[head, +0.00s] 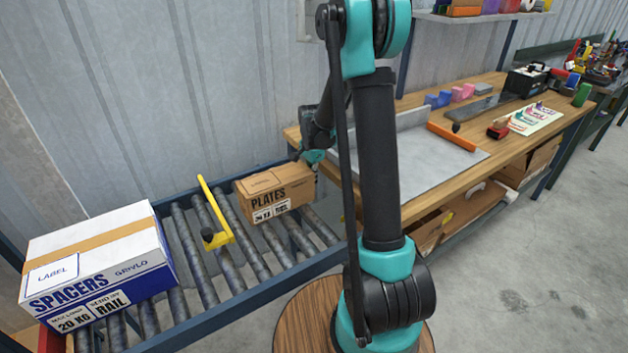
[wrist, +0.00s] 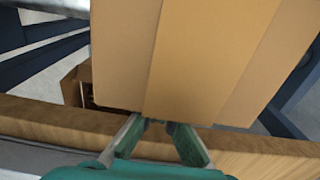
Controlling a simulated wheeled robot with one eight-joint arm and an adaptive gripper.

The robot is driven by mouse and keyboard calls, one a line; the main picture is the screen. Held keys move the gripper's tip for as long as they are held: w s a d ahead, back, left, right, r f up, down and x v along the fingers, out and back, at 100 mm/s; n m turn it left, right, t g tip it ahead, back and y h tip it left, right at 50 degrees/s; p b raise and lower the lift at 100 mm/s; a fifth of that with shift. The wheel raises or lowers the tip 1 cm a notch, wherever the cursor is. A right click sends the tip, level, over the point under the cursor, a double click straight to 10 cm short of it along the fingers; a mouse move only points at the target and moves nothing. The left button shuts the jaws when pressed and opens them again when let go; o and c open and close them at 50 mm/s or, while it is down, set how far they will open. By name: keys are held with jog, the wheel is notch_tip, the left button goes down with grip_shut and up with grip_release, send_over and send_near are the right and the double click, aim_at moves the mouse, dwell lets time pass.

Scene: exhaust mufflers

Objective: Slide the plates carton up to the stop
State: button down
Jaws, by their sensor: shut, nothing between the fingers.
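The plates carton (head: 277,192), a small brown box marked PLATES, sits on the roller conveyor (head: 205,285). The stop is likely the yellow bar (head: 216,212) with a black knob, lying across the rollers to the carton's left. A gap with bare roller shows between bar and carton. My gripper (head: 311,158) is at the carton's right end, its tips partly hidden in the head view. In the wrist view the carton (wrist: 200,55) fills the upper middle, and my shut, empty gripper (wrist: 158,128) points at its near edge. I cannot tell whether the fingers touch it.
A large white and blue SPACERS carton (head: 98,262) stands on the rollers left of the yellow bar. A wooden workbench (head: 470,112) with a grey plate and tools adjoins the conveyor's right end. A grey wall (head: 150,90) runs behind the conveyor.

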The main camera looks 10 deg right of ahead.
aim_at(295, 187)
jog(key=s+a, duration=0.1)
jog(key=a, duration=0.3)
jog(key=s+a, duration=0.1)
jog(key=a, duration=0.1)
jog(key=shift+s+a, duration=0.25)
jog(key=shift+s, duration=0.05)
